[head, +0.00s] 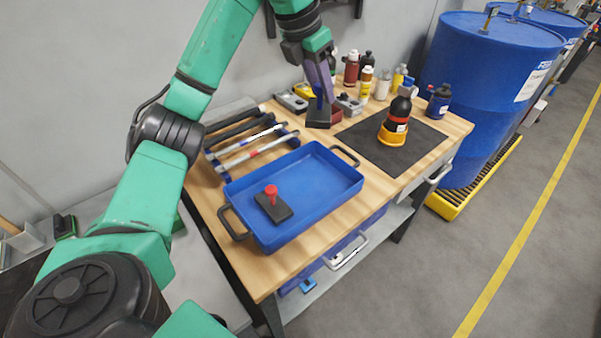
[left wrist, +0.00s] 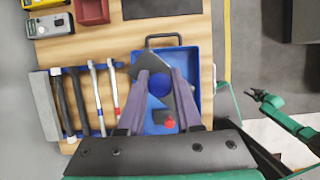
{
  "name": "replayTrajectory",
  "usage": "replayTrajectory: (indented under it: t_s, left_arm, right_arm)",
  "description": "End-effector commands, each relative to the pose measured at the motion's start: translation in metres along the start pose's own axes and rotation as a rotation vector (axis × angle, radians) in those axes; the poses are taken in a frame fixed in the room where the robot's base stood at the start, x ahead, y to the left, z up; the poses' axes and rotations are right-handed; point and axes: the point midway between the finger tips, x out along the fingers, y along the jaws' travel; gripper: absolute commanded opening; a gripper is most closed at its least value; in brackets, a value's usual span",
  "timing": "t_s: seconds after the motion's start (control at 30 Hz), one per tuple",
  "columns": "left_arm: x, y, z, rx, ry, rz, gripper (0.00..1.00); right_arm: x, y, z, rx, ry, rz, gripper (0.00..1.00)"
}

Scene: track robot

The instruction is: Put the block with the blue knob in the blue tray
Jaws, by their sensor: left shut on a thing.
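My left gripper (head: 322,84) hangs from above, fingers down, shut on the blue knob (head: 318,97) of a dark block (head: 318,117). In the left wrist view, the block (left wrist: 148,63) and its blue knob (left wrist: 159,85) show between the purple fingers, partly hidden by them. The blue tray (head: 320,168) lies on the workbench; in the wrist view, its far part is behind the held block. A dark block with a red knob (head: 272,204) lies inside the tray. My right gripper (left wrist: 257,95) shows small at the right of the wrist view.
Several long-handled tools (head: 250,148) lie left of the tray. A dark mat (head: 395,150) with a black and orange bottle (head: 395,125) is to the right. Small bottles, grey devices and a red bin (head: 336,113) stand behind. Blue drums (head: 480,90) stand beyond the bench.

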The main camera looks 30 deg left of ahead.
Motion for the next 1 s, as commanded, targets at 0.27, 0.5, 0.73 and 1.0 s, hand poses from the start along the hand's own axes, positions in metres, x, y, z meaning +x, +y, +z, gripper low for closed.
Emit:
replayTrajectory:
  t_s: [0.27,0.5,0.73,1.0]
  left_arm:
    - [0.052,0.0,-0.023,0.003,0.003,-0.002,0.0]
    - [0.109,-0.001,-0.046,0.003,0.002,-0.002,0.0]
    - [0.146,-0.001,-0.061,0.003,-0.002,-0.002,0.0]
    - [0.182,-0.001,-0.076,0.004,-0.003,-0.002,0.0]
  right_arm:
    - [0.007,0.0,0.03,-0.002,-0.046,0.0,0.5]
    - [0.011,0.004,0.034,-0.004,-0.053,0.005,0.5]
    - [0.011,0.006,0.018,-0.003,-0.026,0.008,0.5]
    - [0.011,0.0,0.021,0.0,-0.029,0.0,0.5]
